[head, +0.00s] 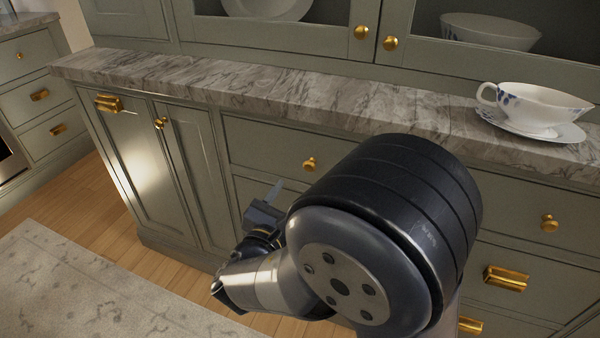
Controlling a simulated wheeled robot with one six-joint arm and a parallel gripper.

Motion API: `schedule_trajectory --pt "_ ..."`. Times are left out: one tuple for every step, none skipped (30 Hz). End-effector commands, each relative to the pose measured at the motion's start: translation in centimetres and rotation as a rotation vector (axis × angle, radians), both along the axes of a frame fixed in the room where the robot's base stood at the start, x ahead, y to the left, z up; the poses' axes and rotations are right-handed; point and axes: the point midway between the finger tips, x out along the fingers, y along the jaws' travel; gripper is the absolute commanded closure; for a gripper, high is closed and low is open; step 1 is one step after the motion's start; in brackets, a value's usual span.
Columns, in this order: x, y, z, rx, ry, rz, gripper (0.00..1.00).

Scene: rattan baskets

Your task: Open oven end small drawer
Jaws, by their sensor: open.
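At the far left, a grey-green unit holds a small top drawer (30,48) with a round brass knob (18,55). Below it are a middle drawer (22,92) and a lower drawer (42,135), each with a brass cup pull. All look shut. A dark oven edge (8,160) shows beside them at the left frame edge. My gripper (272,200) is low in front of the middle cabinet, well to the right of that unit. It is open and appears empty; one finger shows clearly, and my arm hides part of the wrist area.
The marble counter (230,85) runs along the middle cabinet, with a closed door (195,155) and wide drawers (262,142) below. A gravy boat (535,108) stands on a saucer (570,133) at right. Wood floor (95,215) and a pale rug (70,290) are clear at left.

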Motion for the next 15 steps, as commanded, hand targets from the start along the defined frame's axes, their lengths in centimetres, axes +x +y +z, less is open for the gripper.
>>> schedule_trajectory --pt "0.8 -0.5 -0.2 0.001 -0.001 -0.005 0.5" --pt "1.3 -0.6 -0.2 0.002 -0.001 -0.005 0.5" --pt "2.0 -0.9 -0.2 0.002 0.0 -0.005 0.5" --pt "2.5 -1.1 -0.2 0.002 -0.001 -0.005 0.5" --pt "3.0 -1.3 -0.2 0.001 -0.001 -0.006 0.5" --pt "3.7 -1.5 -0.2 0.001 -0.001 -0.005 0.5" --pt "4.2 -1.7 -0.2 0.001 -0.001 -0.005 0.5" --pt "4.6 -1.8 -0.2 0.001 0.0 -0.005 0.5" --pt "5.2 -2.0 -0.2 0.0 0.0 -0.004 0.5" --pt "5.6 -2.2 -0.2 0.0 -0.001 -0.004 0.5" --pt "6.0 -2.3 -0.2 0.0 -0.001 -0.005 0.5" --pt "6.5 -2.4 -0.1 0.001 -0.001 -0.003 0.5" --pt "6.8 -2.5 -0.1 0.0 0.0 -0.003 0.5" --pt "7.1 -2.7 -0.1 0.001 -0.001 -0.003 0.5" --pt "7.4 -2.7 -0.1 0.001 -0.001 -0.002 0.5"
